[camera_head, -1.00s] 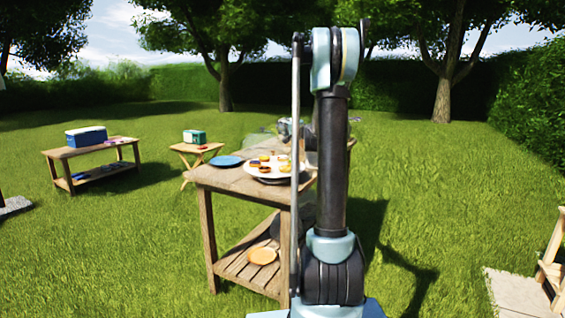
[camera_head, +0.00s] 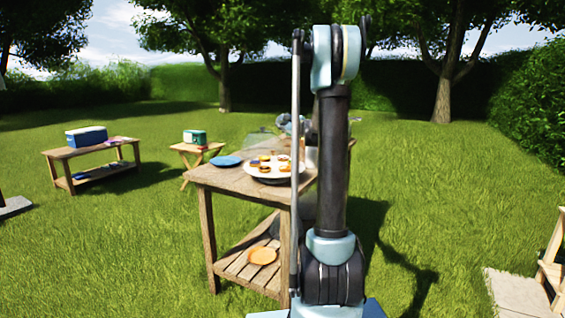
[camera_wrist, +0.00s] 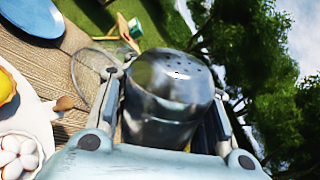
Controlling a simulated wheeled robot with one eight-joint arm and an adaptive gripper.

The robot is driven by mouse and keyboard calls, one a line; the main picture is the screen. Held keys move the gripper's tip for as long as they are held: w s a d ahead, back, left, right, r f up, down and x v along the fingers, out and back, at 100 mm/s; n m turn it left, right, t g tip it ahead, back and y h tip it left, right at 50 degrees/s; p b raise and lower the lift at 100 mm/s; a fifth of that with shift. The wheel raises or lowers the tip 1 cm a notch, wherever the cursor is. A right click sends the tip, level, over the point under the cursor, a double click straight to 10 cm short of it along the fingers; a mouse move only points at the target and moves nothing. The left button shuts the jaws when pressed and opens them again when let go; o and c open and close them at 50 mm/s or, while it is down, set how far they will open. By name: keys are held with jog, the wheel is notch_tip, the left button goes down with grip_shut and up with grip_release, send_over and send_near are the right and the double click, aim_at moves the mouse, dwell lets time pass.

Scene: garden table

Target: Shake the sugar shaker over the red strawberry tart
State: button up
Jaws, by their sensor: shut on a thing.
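A shiny metal sugar shaker (camera_wrist: 170,88) with a holed, domed top fills the middle of the wrist view. My gripper (camera_wrist: 166,95) is shut on it, with a finger on each side. In the head view my gripper is mostly hidden behind my arm. Several tarts sit on a white round stand (camera_head: 252,170) on the wooden table. I cannot tell which tart is the red strawberry one. In the wrist view, a yellow tart (camera_wrist: 5,88) and a white-topped one (camera_wrist: 18,157) show at the left edge.
A blue plate (camera_head: 226,161) lies on the wooden table (camera_head: 225,181), left of the stand. A clear glass cover (camera_head: 259,142) stands behind. An orange plate (camera_head: 262,256) is on the lower shelf. Side tables with a blue cooler (camera_head: 86,136) and a green box (camera_head: 195,137) stand farther left.

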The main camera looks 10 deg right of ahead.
jog(key=m, duration=0.3)
jog(key=r+m, duration=0.1)
jog(key=m, duration=0.5)
jog(key=shift+r, duration=0.3)
